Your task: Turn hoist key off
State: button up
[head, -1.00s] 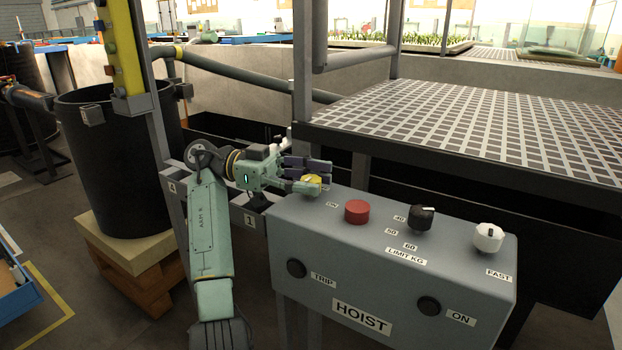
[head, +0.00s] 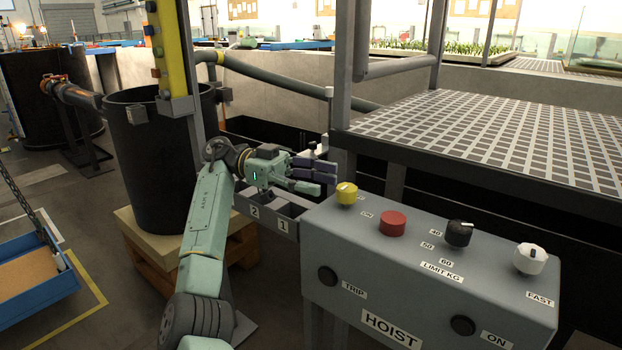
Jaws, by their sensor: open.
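The hoist control box (head: 335,243) is grey, with a plate reading HOIST on its front. A yellow knob (head: 346,195), which looks like the hoist key, stands at the left end of its top. It has a pale mark on top, whose direction I cannot tell surely. A small label, seemingly ON, lies to its right. My gripper (head: 328,177) is open and empty, with its dark fingers just left of and behind the yellow knob. The fingers appear apart from the knob.
A red button (head: 392,223), a black limit knob (head: 458,233) and a white knob (head: 530,258) stand further right on the box. A grated platform (head: 490,135) lies behind it. A black tub (head: 155,165) on a pallet stands left, beyond my arm.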

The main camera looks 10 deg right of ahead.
jog(key=shift+w+a, duration=0.35)
jog(key=shift+a, duration=0.15)
